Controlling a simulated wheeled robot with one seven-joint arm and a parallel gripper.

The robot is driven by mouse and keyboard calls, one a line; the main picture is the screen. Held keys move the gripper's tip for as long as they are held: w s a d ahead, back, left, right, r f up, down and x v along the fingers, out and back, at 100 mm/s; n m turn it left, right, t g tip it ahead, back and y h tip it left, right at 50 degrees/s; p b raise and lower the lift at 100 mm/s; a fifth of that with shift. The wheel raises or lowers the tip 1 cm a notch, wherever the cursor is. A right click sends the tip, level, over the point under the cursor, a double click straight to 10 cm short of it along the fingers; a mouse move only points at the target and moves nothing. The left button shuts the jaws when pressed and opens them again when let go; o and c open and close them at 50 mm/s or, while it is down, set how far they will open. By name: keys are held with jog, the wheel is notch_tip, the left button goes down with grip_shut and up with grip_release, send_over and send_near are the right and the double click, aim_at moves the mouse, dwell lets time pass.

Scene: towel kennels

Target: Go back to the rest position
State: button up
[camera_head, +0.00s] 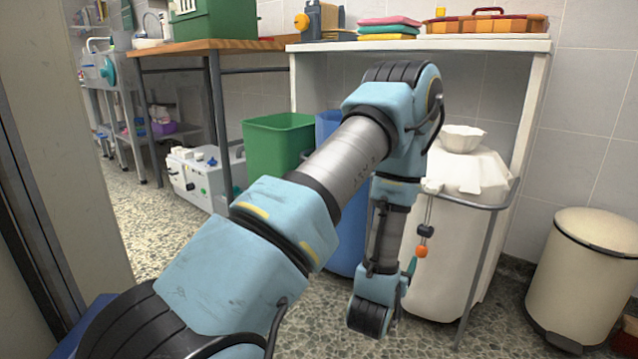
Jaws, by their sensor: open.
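My arm reaches from the lower left up to an elbow in the middle of the head view, then bends down. Its lowest visible part is a blue and black wrist joint just above the speckled floor, in front of a white bin. My gripper's fingers do not show; the wrist hides them or they lie out of sight. I see nothing held.
A green bin (278,146) and a blue bin (328,128) stand behind my arm. A white shelf unit (300,75) holds folded towels (388,28) and a basket (485,22). A cream pedal bin (585,272) stands right. A door panel (60,130) is close left.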

jog(key=w+a+r+n+g+y+p, duration=0.1)
jog(key=w+a+r+g+y+p, duration=0.15)
jog(key=a+r, duration=0.3)
jog(key=w+a+r+n+g+y+p, duration=0.1)
jog(key=a+r+g+y+p, duration=0.15)
jog(key=a+r, duration=0.35)
jog(key=s+a+r+n+g+y+p, duration=0.1)
jog(key=s+a+r+g+p, duration=0.25)
jog(key=s+a+r, duration=0.45)
jog(key=s+a+r+n+g+y+p, duration=0.25)
jog(key=s+a+r+g, duration=0.2)
jog(key=s+a, duration=0.4)
notch_tip(320, 180, up, 37)
jog(key=w+p, duration=0.2)
jog(key=p, duration=3.5)
jog(key=shift+a+f+m+t+h, duration=0.15)
jog(key=shift+a+m+t+h, duration=0.2)
jog(key=shift+a+m+t, duration=0.1)
